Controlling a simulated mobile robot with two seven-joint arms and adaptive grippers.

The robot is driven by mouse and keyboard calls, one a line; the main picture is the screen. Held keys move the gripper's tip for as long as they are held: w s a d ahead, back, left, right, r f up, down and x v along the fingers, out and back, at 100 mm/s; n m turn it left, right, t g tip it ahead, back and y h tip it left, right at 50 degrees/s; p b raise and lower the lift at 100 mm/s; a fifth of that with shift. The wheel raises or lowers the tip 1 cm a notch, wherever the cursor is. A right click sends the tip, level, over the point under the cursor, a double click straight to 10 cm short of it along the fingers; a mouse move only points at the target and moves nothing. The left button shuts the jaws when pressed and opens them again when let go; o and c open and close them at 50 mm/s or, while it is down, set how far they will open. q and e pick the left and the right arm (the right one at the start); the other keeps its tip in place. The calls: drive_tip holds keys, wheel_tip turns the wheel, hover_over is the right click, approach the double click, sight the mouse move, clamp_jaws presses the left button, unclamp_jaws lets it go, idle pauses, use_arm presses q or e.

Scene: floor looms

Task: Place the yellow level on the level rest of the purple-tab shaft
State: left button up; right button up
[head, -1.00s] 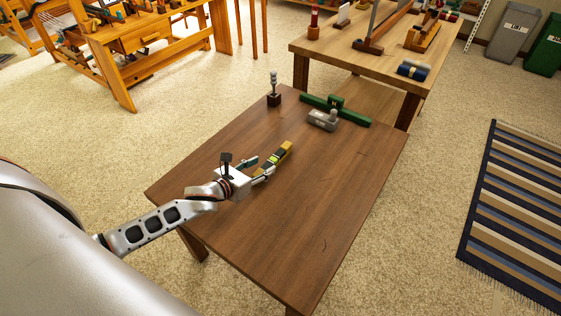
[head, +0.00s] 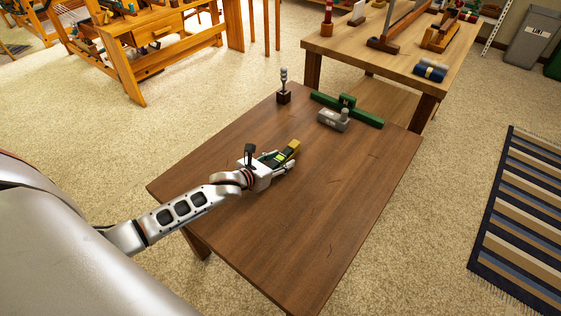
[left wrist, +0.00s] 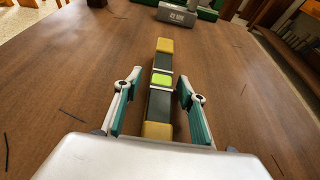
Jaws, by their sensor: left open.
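The yellow level (head: 292,147) lies flat on the dark wooden table. In the left wrist view it shows as a bar (left wrist: 161,105) with yellow ends, dark middle parts and a bright green-yellow centre. My left gripper (head: 275,161) is over its near part. In the left wrist view my left gripper (left wrist: 158,103) is open, one teal-padded finger on each side of the level, with gaps between pads and bar. The near end of the level reaches the gripper's palm edge. I see no purple-tab shaft and no level rest that I can make out. My right gripper is not in view.
On the table's (head: 315,215) far side stand a grey block with a knob (head: 333,120), a green bar-shaped piece (head: 362,114) and a small post on a dark base (head: 284,90). A second table (head: 400,50) stands behind. The near right tabletop is clear.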

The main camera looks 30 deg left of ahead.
use_arm(q)
clamp_jaws()
drive_tip(key=shift+r, duration=0.15)
